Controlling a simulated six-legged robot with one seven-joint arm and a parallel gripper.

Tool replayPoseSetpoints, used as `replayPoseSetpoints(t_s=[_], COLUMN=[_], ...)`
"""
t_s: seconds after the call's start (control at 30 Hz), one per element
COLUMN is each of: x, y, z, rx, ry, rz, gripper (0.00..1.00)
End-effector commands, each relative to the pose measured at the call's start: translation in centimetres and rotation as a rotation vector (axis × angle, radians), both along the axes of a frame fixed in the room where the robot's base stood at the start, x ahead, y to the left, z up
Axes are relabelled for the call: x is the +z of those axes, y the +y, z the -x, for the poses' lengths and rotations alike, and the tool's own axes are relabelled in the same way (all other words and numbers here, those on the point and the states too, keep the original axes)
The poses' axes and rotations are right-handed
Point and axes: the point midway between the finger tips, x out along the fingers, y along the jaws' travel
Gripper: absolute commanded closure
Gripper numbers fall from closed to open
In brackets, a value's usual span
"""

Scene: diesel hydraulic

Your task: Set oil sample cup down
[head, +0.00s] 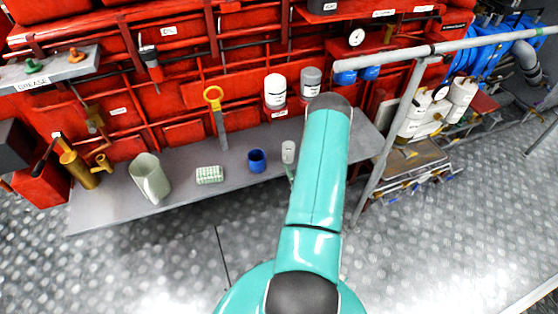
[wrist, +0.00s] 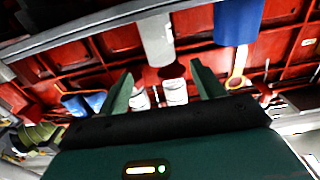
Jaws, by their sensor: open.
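The small pale cup, which looks like the oil sample cup (head: 288,151), stands upright on the grey bench (head: 225,187) near its right part. In the wrist view, which looks upside down, the pale cup (wrist: 156,38) shows at the top, beyond and roughly between my fingertips. My gripper (wrist: 161,74) is open, with its two green fingers apart and nothing seen between them. The cup looks free of the fingers. In the head view my arm hides most of the gripper; only a bit of finger shows just below the cup.
White (head: 275,92) and grey (head: 311,83) filters sit behind. A grey railing (head: 390,145) stands right of my arm.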

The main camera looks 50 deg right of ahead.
Motion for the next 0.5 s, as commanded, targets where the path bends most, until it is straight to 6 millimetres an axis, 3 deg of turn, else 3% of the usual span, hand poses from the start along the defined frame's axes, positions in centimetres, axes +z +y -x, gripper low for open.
replayPoseSetpoints(t_s=[0.27,0.37,0.5], x=[0.8,2.6,6.4], y=[-0.2,-0.6,-0.7], z=[-0.9,-3.2,-7.5], rx=[0.008,0.026,0.052], ry=[0.016,0.059,0.152], rz=[0.005,0.009,0.013], gripper=[0.33,0.33,0.33])
